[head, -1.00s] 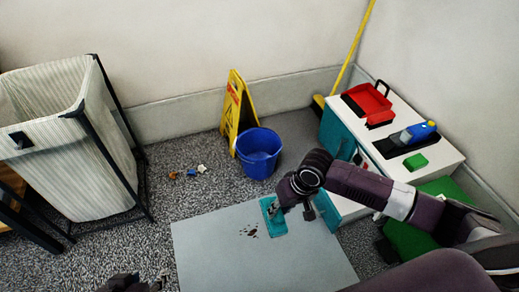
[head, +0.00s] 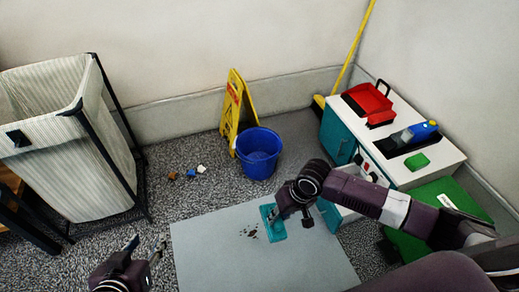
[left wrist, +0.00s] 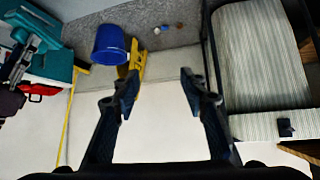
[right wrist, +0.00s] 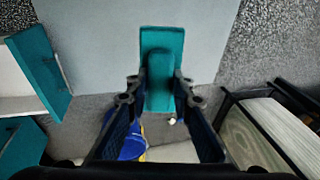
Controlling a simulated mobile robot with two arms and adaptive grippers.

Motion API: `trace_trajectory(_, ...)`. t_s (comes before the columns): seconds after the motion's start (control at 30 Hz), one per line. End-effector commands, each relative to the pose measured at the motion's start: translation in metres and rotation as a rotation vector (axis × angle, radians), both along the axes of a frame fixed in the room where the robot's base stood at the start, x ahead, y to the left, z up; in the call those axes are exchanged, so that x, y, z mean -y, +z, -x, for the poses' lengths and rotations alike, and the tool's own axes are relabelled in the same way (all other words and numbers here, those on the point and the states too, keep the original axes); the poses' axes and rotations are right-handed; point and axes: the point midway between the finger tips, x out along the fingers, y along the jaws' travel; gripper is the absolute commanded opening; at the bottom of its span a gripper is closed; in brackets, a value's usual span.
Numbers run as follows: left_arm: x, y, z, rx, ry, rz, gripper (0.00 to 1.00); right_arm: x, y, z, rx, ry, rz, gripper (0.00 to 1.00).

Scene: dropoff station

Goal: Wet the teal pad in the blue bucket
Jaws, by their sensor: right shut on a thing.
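The teal pad (head: 267,213) is at the grey mat (head: 205,245), beside dark specks on it; I cannot tell whether it touches the mat. My right gripper (head: 279,219) is shut on the pad's raised teal handle. In the right wrist view the pad (right wrist: 161,40) extends past the fingertips (right wrist: 160,88). The blue bucket (head: 258,160) stands upright on the floor behind the mat; it also shows in the left wrist view (left wrist: 109,48) and partly in the right wrist view (right wrist: 132,148). My left gripper (head: 147,250) is open and empty (left wrist: 158,82), left of the mat.
A yellow floor sign (head: 236,105) stands right behind the bucket. A striped hamper (head: 70,160) is at left, with small litter (head: 188,173) on the carpet. A white cabinet (head: 435,160) holding a red dustpan (head: 369,103) and a blue bottle (head: 418,133) stands at right.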

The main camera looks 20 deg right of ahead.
Motion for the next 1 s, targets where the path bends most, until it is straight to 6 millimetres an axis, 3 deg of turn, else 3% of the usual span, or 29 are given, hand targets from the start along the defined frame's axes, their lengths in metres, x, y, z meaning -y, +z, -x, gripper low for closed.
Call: trace_trajectory(1.0,0.021,0.062,-0.046,0.331,-0.023,0.078,0.40,0.000,-0.040,0.000,0.000,0.000,-0.001,0.02)
